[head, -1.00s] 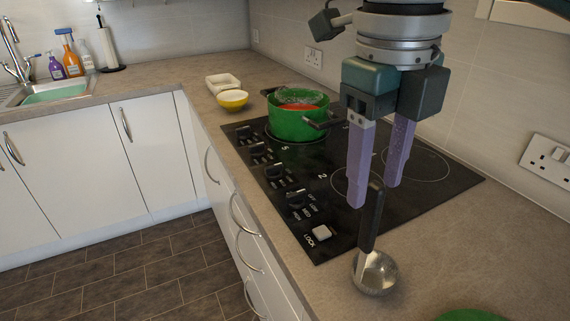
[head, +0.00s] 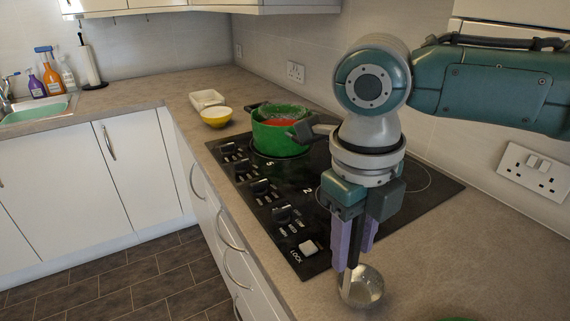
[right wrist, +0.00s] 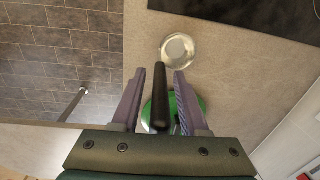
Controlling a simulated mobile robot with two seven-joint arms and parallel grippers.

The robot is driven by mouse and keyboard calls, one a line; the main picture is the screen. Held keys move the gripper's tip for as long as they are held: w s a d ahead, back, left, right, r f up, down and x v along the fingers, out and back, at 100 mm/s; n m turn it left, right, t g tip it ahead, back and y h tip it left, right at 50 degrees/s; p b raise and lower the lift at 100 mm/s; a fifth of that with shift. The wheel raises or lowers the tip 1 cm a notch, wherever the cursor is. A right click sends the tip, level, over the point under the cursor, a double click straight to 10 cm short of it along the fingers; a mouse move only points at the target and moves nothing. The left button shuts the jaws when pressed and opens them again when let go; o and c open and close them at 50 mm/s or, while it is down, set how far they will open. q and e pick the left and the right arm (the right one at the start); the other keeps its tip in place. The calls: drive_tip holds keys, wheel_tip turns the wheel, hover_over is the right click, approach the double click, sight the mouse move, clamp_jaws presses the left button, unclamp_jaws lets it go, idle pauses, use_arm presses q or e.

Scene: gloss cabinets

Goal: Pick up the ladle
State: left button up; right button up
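The ladle's silver bowl (head: 366,286) is at the counter's front right, just before the hob's near corner. Its dark handle rises from the bowl and is partly hidden by my right gripper (head: 352,258) in the head view. In the right wrist view, the black handle (right wrist: 159,95) lies between the two purple fingers of my right gripper (right wrist: 160,74), with gaps on both sides. The bowl (right wrist: 178,50) shows beyond the fingertips. The right gripper is open around the handle. My left gripper is not in view.
A black hob (head: 300,190) carries a green pot (head: 279,136) with something red inside. A green item (head: 460,319) shows at the bottom edge. Counter right of the ladle is clear.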

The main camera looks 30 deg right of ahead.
clamp_jaws()
idle(1.1)
